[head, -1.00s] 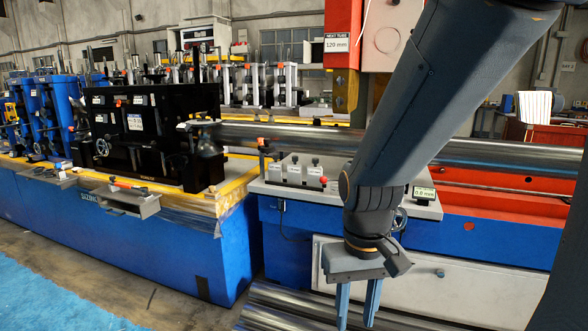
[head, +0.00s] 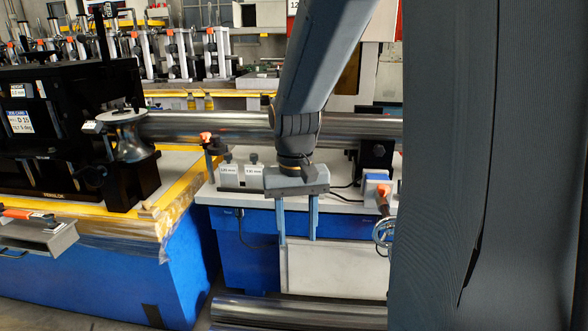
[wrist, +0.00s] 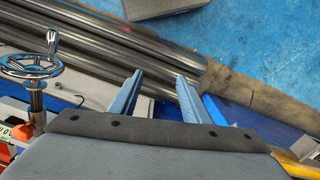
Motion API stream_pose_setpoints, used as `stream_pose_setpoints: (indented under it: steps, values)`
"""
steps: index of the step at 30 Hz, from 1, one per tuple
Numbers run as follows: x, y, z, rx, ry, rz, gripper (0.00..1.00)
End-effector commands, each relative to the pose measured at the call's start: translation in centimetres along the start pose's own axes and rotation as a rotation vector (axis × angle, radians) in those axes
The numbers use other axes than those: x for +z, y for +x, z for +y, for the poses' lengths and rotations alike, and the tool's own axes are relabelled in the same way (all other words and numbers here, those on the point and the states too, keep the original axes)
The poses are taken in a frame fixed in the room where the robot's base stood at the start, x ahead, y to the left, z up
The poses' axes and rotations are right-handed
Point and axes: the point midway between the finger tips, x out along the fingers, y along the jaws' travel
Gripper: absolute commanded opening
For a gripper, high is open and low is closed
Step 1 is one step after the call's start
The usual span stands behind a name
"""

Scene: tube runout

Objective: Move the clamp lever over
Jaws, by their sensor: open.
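My gripper (head: 298,236) is open and empty, fingers pointing down in front of the machine bed's edge. In the wrist view the two blue-grey fingers (wrist: 160,85) are apart with nothing between them. A short lever with an orange-red end (head: 206,138) stands on a dark post below the steel tube (head: 215,125), left of my gripper. Another orange-brown handle (head: 383,203) stands by a blue-and-white block, right of my gripper. I cannot tell for sure which is the clamp lever. Neither is touched by my gripper.
A handwheel (wrist: 30,65) lies left of my fingers in the wrist view. Loose steel tubes (head: 300,312) lie low in front of the blue machine base.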

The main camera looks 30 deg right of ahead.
Motion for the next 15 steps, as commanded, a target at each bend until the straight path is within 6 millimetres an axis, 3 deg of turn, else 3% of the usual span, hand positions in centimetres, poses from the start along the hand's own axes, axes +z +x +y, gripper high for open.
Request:
stream_pose_setpoints:
  steps: [1, 6, 15]
  values:
    - [-2.1, -1.6, 0.0, 0.007, 0.038, -0.007, 0.43]
    - [-8.5, -4.4, -0.1, 0.031, 0.180, -0.028, 0.43]
    - [-18.8, -7.1, 0.4, 0.083, 0.434, -0.050, 0.43]
